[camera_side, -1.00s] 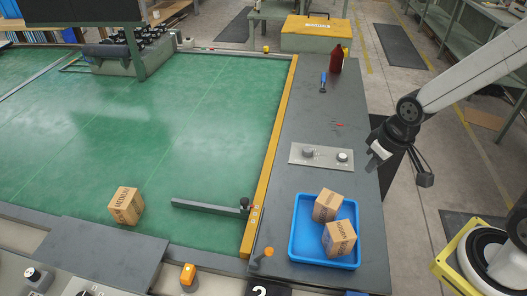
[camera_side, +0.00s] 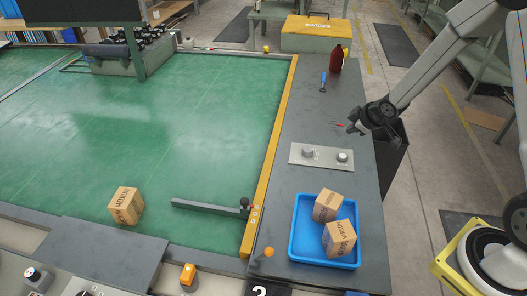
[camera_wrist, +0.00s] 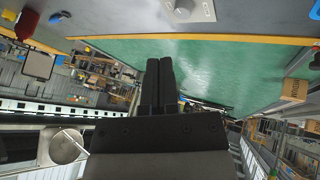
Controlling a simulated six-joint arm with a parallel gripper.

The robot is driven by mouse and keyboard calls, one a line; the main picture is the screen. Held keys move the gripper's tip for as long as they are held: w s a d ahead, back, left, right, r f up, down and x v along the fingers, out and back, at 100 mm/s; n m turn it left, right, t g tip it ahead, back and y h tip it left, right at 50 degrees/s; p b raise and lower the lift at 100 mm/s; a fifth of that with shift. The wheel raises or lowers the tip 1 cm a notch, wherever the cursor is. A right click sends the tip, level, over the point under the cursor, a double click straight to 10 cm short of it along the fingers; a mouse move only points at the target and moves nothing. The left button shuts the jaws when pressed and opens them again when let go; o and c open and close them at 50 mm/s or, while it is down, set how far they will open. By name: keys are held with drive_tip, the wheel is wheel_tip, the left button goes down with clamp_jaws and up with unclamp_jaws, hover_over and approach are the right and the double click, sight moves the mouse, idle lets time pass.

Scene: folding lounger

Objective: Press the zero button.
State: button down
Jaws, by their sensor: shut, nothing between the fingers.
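A light grey control panel (camera_side: 322,163) lies on the dark side counter. It carries a grey knob (camera_side: 308,152) on the left and a pale round button or knob (camera_side: 342,157) on the right. The labels are too small to read, so I cannot tell which is the zero button. The panel also shows at the top of the wrist view (camera_wrist: 203,12), with a knob (camera_wrist: 183,10). My gripper (camera_side: 351,128) is above the counter's right part, just beyond the panel and apart from it. In the wrist view its dark fingers (camera_wrist: 160,64) are together and empty.
A blue tray (camera_side: 297,232) with two cartons stands on the counter nearer the camera. A red bottle (camera_side: 336,59) and a blue-handled tool (camera_side: 323,82) are at the far end. An orange button (camera_side: 188,273) and an orange knob (camera_side: 266,252) are near the front edge.

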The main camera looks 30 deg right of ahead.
sight(345, 157)
drive_tip(key=w+d+f+n+t, duration=0.1)
drive_tip(key=w+d+f+n, duration=0.2)
drive_tip(key=d+f, duration=0.1)
drive_tip(key=shift+w+d+f+t+y, duration=0.2)
drive_tip(key=shift+w+d+t+y, duration=0.2)
drive_tip(key=shift+d, duration=0.35)
drive_tip(key=shift+f, duration=0.2)
drive_tip(key=shift+f, duration=4.2)
drive_tip(key=shift+f, duration=0.85)
drive_tip(key=shift+r, duration=0.8)
drive_tip(key=shift+r, duration=0.15)
drive_tip(key=shift+r, duration=2.4)
